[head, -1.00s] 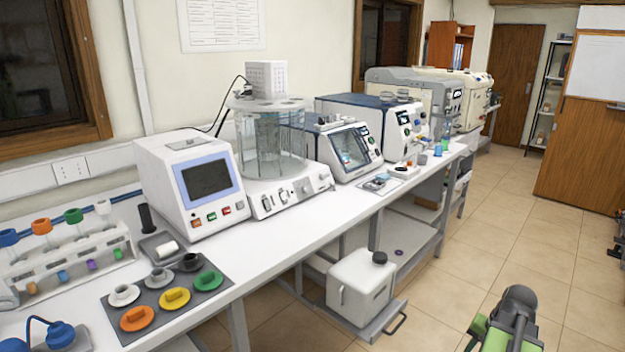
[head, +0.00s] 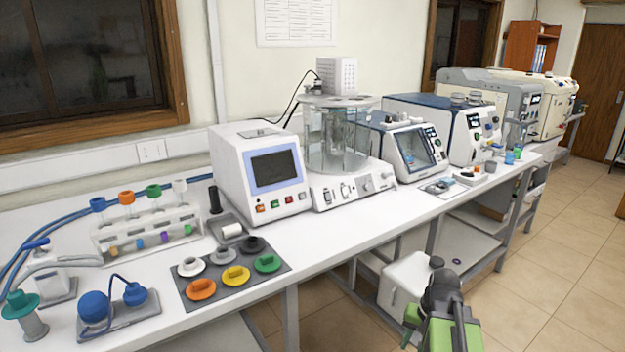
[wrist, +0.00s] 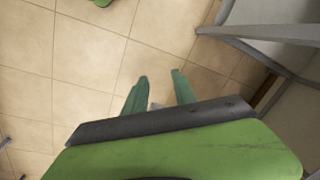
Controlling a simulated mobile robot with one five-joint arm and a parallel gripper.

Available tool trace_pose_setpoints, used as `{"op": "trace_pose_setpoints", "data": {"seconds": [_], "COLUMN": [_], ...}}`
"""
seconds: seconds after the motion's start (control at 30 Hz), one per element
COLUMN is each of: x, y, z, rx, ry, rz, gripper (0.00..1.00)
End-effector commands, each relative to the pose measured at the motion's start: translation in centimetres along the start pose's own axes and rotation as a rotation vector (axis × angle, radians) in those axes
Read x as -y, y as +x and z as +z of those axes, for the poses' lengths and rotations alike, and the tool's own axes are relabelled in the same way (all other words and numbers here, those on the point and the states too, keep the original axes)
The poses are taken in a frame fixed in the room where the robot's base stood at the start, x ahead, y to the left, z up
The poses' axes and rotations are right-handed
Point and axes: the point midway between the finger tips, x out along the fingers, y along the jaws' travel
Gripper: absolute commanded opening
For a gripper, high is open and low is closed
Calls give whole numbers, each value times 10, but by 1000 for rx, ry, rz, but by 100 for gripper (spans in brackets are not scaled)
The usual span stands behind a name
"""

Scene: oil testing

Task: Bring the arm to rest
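My arm (head: 442,315), green and black, stands at the lower right of the head view, in front of the bench's edge. The fingertips cannot be made out in that view. In the wrist view my gripper (wrist: 159,76) shows two green fingers with a clear gap between them, and nothing is held there. The fingers point over the tiled floor (wrist: 70,62).
The white bench (head: 345,222) carries several testing machines, a tube rack (head: 150,232) and a grey mat (head: 210,303) with coloured caps. A white canister (head: 398,285) stands low beside my arm. A grey metal frame (wrist: 262,33) is at the wrist view's right. The floor at right is clear.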

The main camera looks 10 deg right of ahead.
Motion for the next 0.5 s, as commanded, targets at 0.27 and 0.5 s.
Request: {"op": "trace_pose_setpoints", "data": {"seconds": [0.27, 0.5], "x": [137, 176], "y": [22, -2], "z": [51, 80], "rx": [37, 41], "ry": [-321, -502], "rz": [58, 148], "gripper": [33, 33]}}
